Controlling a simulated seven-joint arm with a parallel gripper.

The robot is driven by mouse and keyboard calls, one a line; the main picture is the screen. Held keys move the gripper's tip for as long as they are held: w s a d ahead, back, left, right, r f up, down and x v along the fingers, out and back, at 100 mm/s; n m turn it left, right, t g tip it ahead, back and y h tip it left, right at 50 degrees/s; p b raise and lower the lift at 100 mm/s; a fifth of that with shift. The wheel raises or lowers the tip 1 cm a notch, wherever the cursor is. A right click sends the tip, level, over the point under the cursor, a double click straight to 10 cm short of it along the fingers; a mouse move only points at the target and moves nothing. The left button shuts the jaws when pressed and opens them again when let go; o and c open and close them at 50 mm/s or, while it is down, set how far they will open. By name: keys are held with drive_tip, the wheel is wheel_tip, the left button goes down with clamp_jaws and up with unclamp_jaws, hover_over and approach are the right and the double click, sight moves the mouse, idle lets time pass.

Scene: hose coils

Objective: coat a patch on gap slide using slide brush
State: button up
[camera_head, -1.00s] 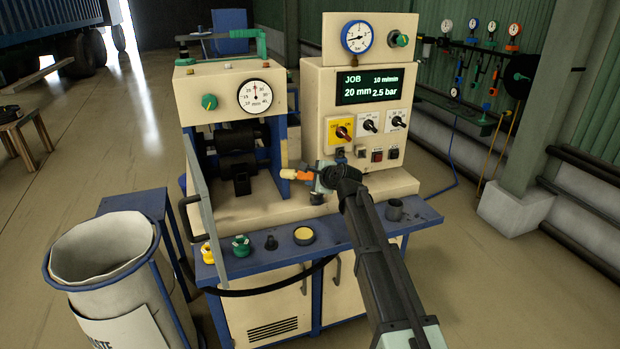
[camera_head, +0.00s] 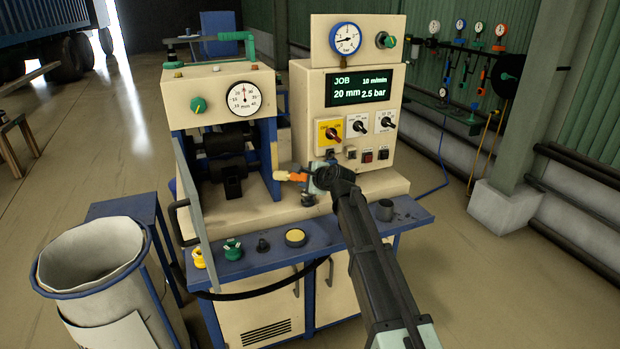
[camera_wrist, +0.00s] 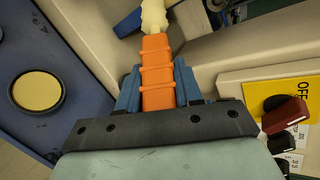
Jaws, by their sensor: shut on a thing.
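The slide brush has an orange handle (camera_wrist: 157,75) and a cream bristle head (camera_wrist: 152,15); it also shows in the head view (camera_head: 297,178). My gripper (camera_wrist: 157,95) is shut on the orange handle, with a blue finger on each side. The bristle head points left toward the blue upright of the machine (camera_head: 268,155), near the lower end of a pale strip (camera_head: 274,158) on its edge. I cannot tell whether the bristles touch anything. The gap slide is not clearly identifiable; it may be that strip. No coated patch can be made out.
The control cabinet (camera_head: 345,115) with its knobs stands close behind my gripper. A yellow-topped round pot (camera_head: 296,237), green and yellow fittings and a dark cup (camera_head: 385,210) sit on the blue front shelf. A clear guard panel (camera_head: 192,200) and a waste bin (camera_head: 90,255) are at left.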

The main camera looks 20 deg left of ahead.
drive_tip(key=shift+s+a, duration=0.65)
drive_tip(key=shift+s, duration=0.1)
drive_tip(key=shift+s+d, duration=2)
drive_tip(key=shift+d, duration=0.1)
drive_tip(key=shift+s+d, duration=1.1)
drive_tip(key=shift+w+a, duration=0.1)
